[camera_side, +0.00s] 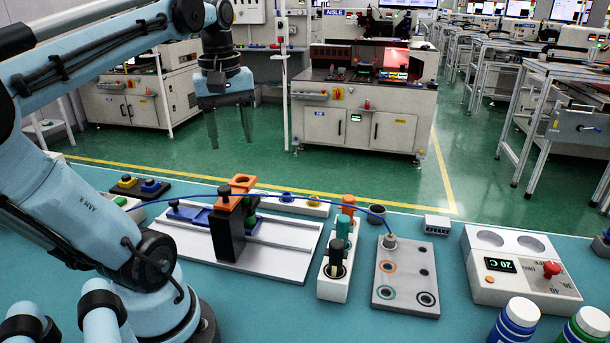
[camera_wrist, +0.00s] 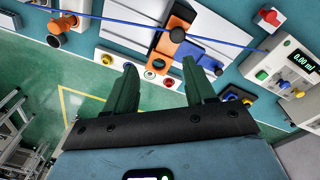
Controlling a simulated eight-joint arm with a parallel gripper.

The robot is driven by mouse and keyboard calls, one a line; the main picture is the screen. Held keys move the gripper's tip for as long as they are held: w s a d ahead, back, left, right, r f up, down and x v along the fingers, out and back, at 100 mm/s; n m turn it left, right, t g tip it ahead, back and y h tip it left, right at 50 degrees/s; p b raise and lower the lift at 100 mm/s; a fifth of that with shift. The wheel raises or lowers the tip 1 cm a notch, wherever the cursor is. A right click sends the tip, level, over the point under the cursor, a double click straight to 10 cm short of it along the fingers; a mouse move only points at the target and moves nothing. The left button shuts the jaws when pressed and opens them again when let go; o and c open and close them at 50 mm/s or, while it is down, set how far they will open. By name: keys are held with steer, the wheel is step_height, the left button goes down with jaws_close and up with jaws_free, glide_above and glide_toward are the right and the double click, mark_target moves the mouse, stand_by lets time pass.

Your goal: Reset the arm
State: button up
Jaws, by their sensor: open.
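My gripper (camera_side: 229,128) hangs from my blue arm, high above the far edge of the teal bench in the side view. Its two dark fingers point down, are spread apart and hold nothing. In the wrist view the green fingers of my gripper (camera_wrist: 160,90) are also apart, with floor and bench edge seen between them. Below lies a white rail plate (camera_side: 270,255) carrying a black upright block and an orange part (camera_side: 242,183). The orange part also shows in the wrist view (camera_wrist: 178,38). My gripper touches nothing that I can see.
A blue cable runs across the bench to a grey port plate (camera_side: 405,290). A white holder (camera_side: 336,285) with plugs stands left of it. A heater-like box (camera_side: 520,285) with a display and bottles (camera_side: 515,322) are at the right. Air around my gripper is clear.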

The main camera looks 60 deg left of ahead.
steer(key=w+d+f+m+t, duration=0.3)
steer(key=d+f+m, duration=0.3)
steer(key=d+m, duration=0.2)
steer(key=w+d+f+m+t, duration=0.3)
steer(key=w+d+f+m, duration=0.3)
steer(key=d+m, duration=0.2)
steer(key=shift+w+d+t+h, duration=0.15)
steer(key=shift+w+t+h, duration=0.15)
